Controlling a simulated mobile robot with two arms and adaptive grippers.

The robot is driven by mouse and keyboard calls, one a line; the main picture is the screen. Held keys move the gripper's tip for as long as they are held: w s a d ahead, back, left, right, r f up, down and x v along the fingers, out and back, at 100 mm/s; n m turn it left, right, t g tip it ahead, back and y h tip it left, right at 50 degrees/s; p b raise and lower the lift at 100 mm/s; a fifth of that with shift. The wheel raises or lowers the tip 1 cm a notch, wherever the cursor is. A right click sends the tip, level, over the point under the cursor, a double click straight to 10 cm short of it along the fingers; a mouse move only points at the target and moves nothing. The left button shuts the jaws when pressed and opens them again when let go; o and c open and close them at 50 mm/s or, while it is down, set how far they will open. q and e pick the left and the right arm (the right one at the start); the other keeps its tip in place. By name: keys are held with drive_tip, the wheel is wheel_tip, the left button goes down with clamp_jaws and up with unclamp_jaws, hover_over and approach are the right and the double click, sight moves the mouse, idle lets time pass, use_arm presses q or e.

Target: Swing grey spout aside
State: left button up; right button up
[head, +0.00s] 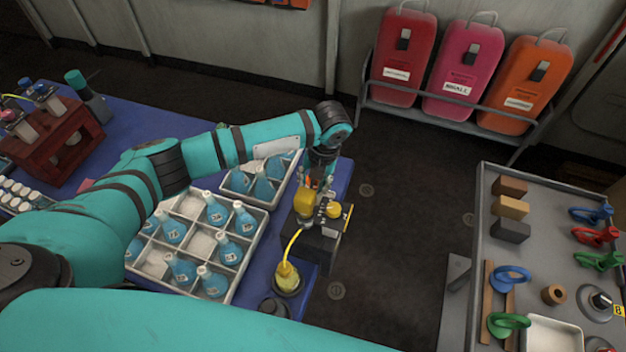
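A small dark device with yellow parts (322,238) stands on the right end of the blue table. A yellow tube runs from it down to a small flask of yellow liquid (288,278). Small grey metal parts (323,206) show between the yellow pieces; I cannot tell for sure which one is the spout. My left gripper (316,186) points down right at the top of the device. Its fingers are small and partly hidden by the wrist, so I cannot tell open from shut or whether they touch anything. My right gripper is not in view.
A divided tray (236,278) of blue bottles stands left of the device, with a second tray (284,184) behind it. A grey table (527,178) with blocks and coloured handles is at the right. Dark floor lies between the tables. Coloured canisters (462,75) hang at the back wall.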

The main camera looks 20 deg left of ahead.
use_arm(q)
clamp_jaws()
idle(0.5)
